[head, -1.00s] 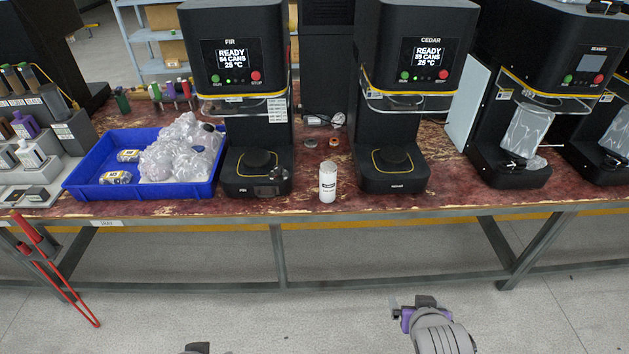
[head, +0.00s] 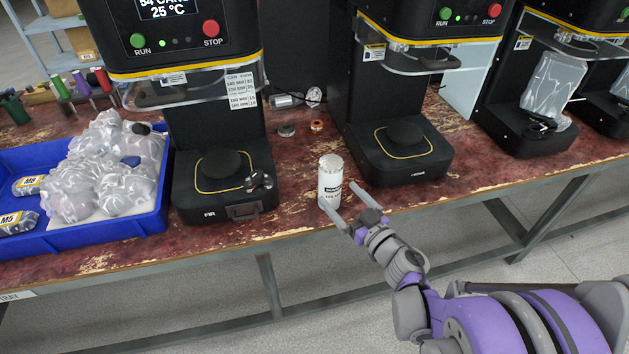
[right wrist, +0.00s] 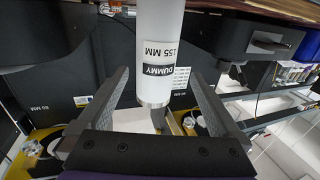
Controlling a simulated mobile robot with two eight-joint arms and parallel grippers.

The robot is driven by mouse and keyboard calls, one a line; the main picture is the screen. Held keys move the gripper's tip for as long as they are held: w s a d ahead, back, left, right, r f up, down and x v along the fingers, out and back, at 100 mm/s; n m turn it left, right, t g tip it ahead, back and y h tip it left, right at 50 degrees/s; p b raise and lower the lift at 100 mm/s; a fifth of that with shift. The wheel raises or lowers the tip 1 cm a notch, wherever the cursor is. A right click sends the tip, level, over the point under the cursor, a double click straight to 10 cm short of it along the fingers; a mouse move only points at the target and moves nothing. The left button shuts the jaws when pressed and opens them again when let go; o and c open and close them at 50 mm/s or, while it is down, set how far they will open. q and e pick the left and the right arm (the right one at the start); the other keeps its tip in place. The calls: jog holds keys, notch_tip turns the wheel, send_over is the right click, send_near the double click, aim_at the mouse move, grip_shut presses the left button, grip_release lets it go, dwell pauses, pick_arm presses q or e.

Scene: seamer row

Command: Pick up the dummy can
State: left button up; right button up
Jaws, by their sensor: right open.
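The dummy can (head: 330,180) is a white cylinder with a silver top. It stands upright near the front edge of the worktable, between two black seaming machines. In the right wrist view the dummy can (right wrist: 160,45) shows a label reading DUMMY and 155 MM. My right gripper (head: 342,202) is open at the table's front edge, its fingers pointing at the can. In the right wrist view the can is between the open fingers of my right gripper (right wrist: 160,100), with a gap on each side. My left gripper is not in view.
The FIR machine (head: 222,200) stands left of the can and another machine (head: 405,165) stands right of it. A blue tray (head: 95,235) with bagged parts is at the left. Small round pieces (head: 317,126) lie behind the can. The worktable (head: 290,215) is bare around the can.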

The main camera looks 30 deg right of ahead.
aim_at(324, 173)
jog(key=w+b, duration=0.1)
jog(key=w, duration=0.8)
jog(key=shift+w+r, duration=0.2)
jog(key=c, duration=1.5)
